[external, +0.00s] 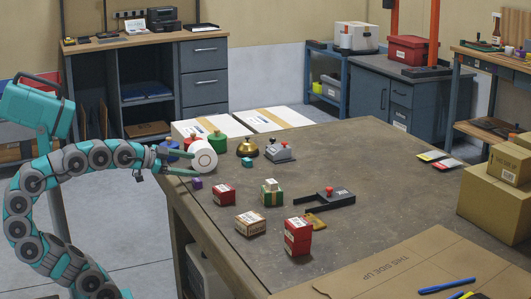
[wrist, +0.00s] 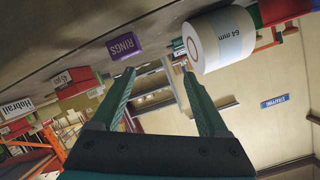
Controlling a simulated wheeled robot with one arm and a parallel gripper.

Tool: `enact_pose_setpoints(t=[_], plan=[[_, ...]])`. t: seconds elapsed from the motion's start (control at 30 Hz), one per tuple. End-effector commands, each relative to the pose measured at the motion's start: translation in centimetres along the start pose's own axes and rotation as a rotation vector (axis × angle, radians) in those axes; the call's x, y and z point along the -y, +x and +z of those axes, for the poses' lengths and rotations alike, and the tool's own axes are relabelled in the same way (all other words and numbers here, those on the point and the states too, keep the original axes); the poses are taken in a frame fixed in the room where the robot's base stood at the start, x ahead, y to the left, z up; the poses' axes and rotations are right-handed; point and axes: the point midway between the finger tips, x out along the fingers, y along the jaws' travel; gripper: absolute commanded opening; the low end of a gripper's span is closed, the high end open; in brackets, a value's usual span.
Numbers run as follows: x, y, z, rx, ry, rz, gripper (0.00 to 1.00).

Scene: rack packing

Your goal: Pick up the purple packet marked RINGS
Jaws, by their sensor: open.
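The purple packet marked RINGS (external: 197,183) lies on the workbench near its left edge. In the wrist view the purple packet (wrist: 125,46) is just beyond the tip of the left finger, its white label readable. My gripper (external: 193,164) is open, with green fingers and nothing between them. It reaches in from the left at the bench edge, a little above and left of the packet, apart from it as far as I can tell. In the wrist view my gripper (wrist: 158,72) has its fingers spread wide.
A white roll marked 64 mm (wrist: 222,40) sits close to the right fingertip; the roll (external: 204,158) is behind the packet. A red box (external: 224,195) and a green-and-white box (external: 271,193) stand to the right. Blue and green weights and a bell (external: 246,148) are behind.

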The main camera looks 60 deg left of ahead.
Motion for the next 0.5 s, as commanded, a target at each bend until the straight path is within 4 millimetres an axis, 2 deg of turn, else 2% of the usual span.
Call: enact_pose_setpoints(t=[0.03,0.23,0.37,0.5], plan=[[-0.3,-1.6,0.6,-0.002,-0.097,0.008,0.78],[-2.4,-5.4,1.9,0.016,-0.376,0.063,0.78],[-3.3,-6.2,2.3,0.03,-0.45,0.084,0.78],[-3.5,-5.3,2.4,0.033,-0.461,0.087,0.78]])
